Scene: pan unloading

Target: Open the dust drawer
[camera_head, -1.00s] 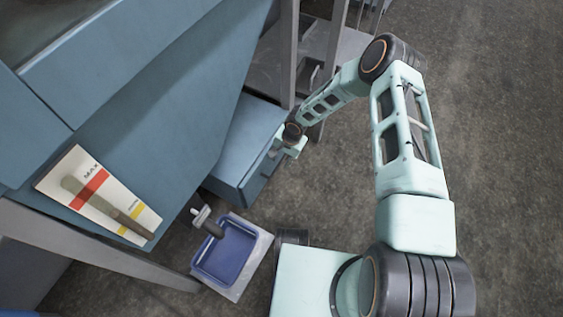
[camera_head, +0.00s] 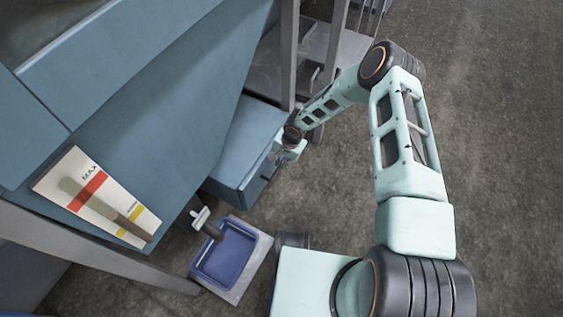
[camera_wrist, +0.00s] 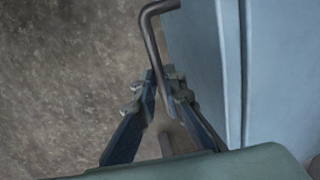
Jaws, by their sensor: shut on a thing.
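The dust drawer (camera_head: 240,165) is the blue-grey box low beside the larger blue machine in the head view. Its front face also shows at the right in the wrist view (camera_wrist: 203,60). A dark bent bar handle (camera_wrist: 151,40) stands out from that face. My gripper (camera_wrist: 163,97) has its two fingers closed around the handle's bar. In the head view my gripper (camera_head: 277,157) is small at the drawer's front, and the handle is mostly hidden there. The lower part of the handle is partly hidden by the fingers in the wrist view.
A blue tray (camera_head: 262,243) with a brush (camera_head: 208,224) stands on the floor near the drawer. A label panel (camera_head: 66,164) with a MAX mark is on the machine. Grey frame posts (camera_head: 289,50) stand behind the drawer. The floor at right is clear.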

